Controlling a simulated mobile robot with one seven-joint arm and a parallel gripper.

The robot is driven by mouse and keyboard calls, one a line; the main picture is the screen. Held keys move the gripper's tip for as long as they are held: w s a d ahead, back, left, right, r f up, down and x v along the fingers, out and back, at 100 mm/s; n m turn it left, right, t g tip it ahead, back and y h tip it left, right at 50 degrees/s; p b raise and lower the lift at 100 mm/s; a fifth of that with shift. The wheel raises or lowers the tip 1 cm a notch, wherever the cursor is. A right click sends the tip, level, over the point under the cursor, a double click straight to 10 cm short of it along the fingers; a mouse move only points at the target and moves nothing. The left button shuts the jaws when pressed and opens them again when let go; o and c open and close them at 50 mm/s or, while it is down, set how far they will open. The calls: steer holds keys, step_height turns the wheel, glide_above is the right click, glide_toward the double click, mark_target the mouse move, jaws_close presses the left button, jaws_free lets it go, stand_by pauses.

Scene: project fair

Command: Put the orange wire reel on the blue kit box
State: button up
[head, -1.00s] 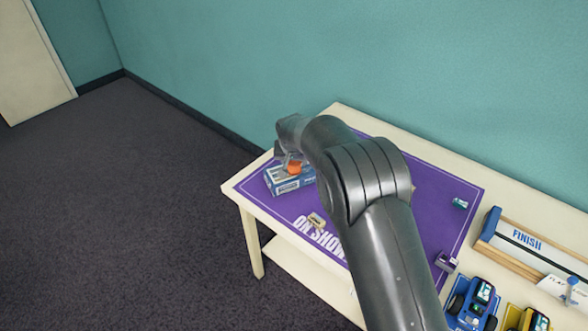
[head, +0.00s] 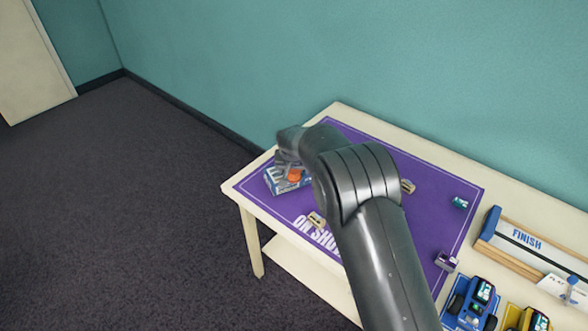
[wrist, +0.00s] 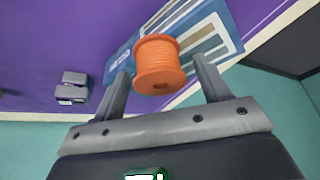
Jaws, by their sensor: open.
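The orange wire reel (wrist: 160,66) is upright on top of the blue kit box (wrist: 208,36), as far as the wrist view shows. In the head view the reel (head: 294,175) shows over the box (head: 274,186), at the left end of the purple mat. My gripper (head: 289,167) is just above the box. In the wrist view its two fingers (wrist: 160,72) stand apart, one on each side of the reel, with a visible gap on both sides. My wrist hides part of the box's right side in the head view.
The purple mat (head: 432,205) holds several small blocks, one (head: 316,219) near the front edge. A blue toy car (head: 470,301), a yellow one (head: 527,319) and a finish-line track (head: 525,250) stand at the right. The wall runs behind the table.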

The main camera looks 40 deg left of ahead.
steer(key=shift+r, duration=0.1)
steer(key=v, duration=1.2)
steer(key=w+d+r+m, duration=0.1)
steer(key=w+d+r, duration=0.2)
steer(key=d+r, duration=0.45)
steer(key=w+d+r+m, duration=0.1)
steer(key=w+d+r, duration=0.25)
steer(key=d, duration=0.75)
steer(key=s+d+r+m, duration=0.1)
steer(key=d+r, duration=0.1)
steer(key=d, duration=0.4)
steer(key=s+d+r+t, duration=0.1)
steer(key=d+r, duration=0.2)
steer(key=d, duration=0.2)
steer(key=s+d+r+m, duration=0.1)
steer(key=d+r, duration=0.1)
steer(key=d, duration=0.4)
steer(key=s+d+r+m+h, duration=0.1)
steer(key=s+d, duration=0.4)
steer(key=d, duration=0.4)
steer(key=s+d+r+m+h, duration=0.1)
steer(key=s+d+r, duration=0.1)
steer(key=s+d, duration=0.45)
steer(key=s+d+f+m, duration=0.1)
steer(key=s+d+f, duration=0.2)
steer(key=s+d, duration=0.7)
steer(key=shift+f+t+h, duration=0.25)
steer(key=shift+t+h, duration=0.15)
steer(key=shift+d, duration=0.1)
